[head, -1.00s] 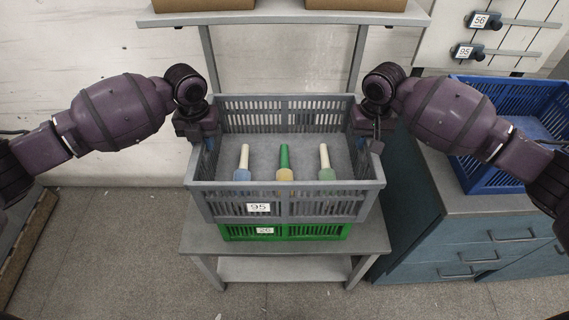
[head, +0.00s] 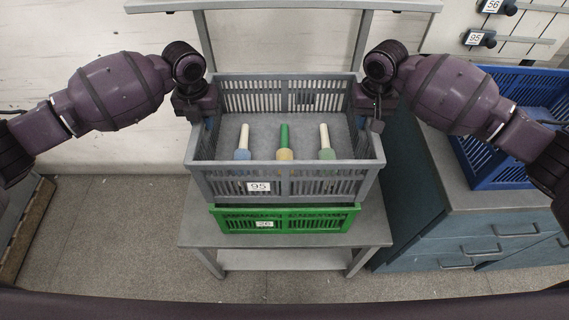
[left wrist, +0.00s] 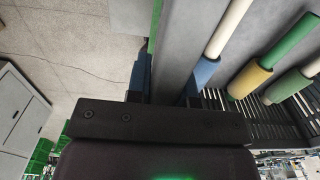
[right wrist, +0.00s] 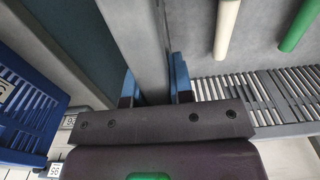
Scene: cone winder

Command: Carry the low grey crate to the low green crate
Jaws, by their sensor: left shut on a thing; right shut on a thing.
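The low grey crate (head: 318,184) carries a label reading 95 and holds three cones on tubes: one with a blue base (head: 242,150), one green with a tan base (head: 284,145), and one with a pale green base (head: 326,145). My left gripper (head: 207,122) is shut on its left wall, which also shows in the left wrist view (left wrist: 180,40). My right gripper (head: 360,122) is shut on its right wall, seen in the right wrist view (right wrist: 146,40). The low green crate (head: 310,221) stands on a grey table directly beneath the grey crate. Whether the two crates touch is unclear.
The grey table (head: 372,225) has a little bare top around the green crate and an upper shelf (head: 290,5) behind. A blue crate (head: 500,160) sits on the blue-grey drawer cabinet (head: 470,225) at right. Open floor lies at front left.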

